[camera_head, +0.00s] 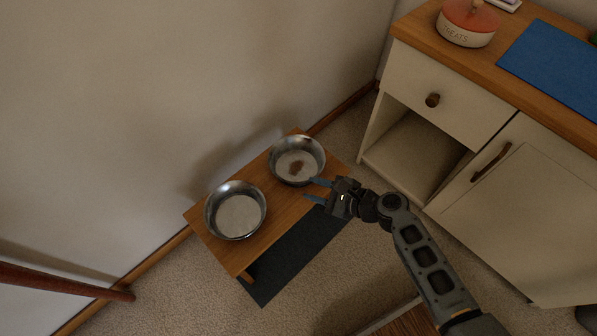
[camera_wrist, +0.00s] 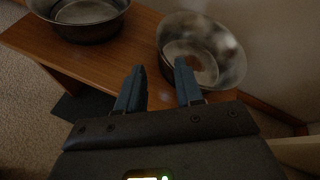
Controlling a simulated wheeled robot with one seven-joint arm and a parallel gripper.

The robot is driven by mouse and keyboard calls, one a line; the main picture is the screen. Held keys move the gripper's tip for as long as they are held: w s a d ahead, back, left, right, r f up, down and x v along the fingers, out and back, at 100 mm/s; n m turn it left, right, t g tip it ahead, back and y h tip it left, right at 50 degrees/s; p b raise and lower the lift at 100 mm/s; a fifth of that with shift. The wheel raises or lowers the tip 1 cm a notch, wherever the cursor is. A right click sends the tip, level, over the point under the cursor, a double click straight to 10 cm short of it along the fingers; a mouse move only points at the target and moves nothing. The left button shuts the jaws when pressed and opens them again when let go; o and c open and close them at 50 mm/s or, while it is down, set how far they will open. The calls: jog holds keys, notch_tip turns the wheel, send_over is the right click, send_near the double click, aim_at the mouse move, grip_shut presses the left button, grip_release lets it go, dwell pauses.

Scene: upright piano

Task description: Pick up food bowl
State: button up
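Two round metal bowls sit on a low wooden stand (camera_head: 264,211) against the wall. The bowl holding a small brown patch of food, the food bowl (camera_head: 297,160), is at the stand's right end; it also shows in the wrist view (camera_wrist: 215,62). The other bowl (camera_head: 236,211) looks empty or water-filled and shows at upper left in the wrist view (camera_wrist: 80,14). My gripper (camera_head: 310,190) is open and empty, its blue fingers beside the food bowl's near rim. In the wrist view the right finger (camera_wrist: 185,82) overlaps the rim; I cannot tell whether it touches.
A dark mat (camera_head: 285,262) lies on the carpet before the stand. A white cabinet (camera_head: 440,115) with an open cubby stands at right, with a treats jar (camera_head: 467,24) and blue mat (camera_head: 560,66) on top. A reddish pole (camera_head: 60,281) crosses lower left.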

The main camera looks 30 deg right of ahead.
aim_at(287, 180)
jog(key=shift+m+y, duration=0.5)
jog(key=shift+m, duration=0.1)
jog(key=w, duration=0.1)
jog(key=w+a, duration=0.1)
jog(key=w+b, duration=0.1)
jog(key=w, duration=0.1)
jog(key=shift+a+f, duration=0.3)
jog(key=b+x, duration=0.1)
jog(key=x, duration=0.1)
jog(key=b+x, duration=0.1)
jog(key=x, duration=0.2)
jog(key=shift+a+f, duration=0.25)
jog(key=shift+f, duration=0.1)
jog(key=shift+w+a, duration=0.15)
jog(key=shift+w, duration=0.05)
jog(key=shift+c, duration=0.4)
grip_shut()
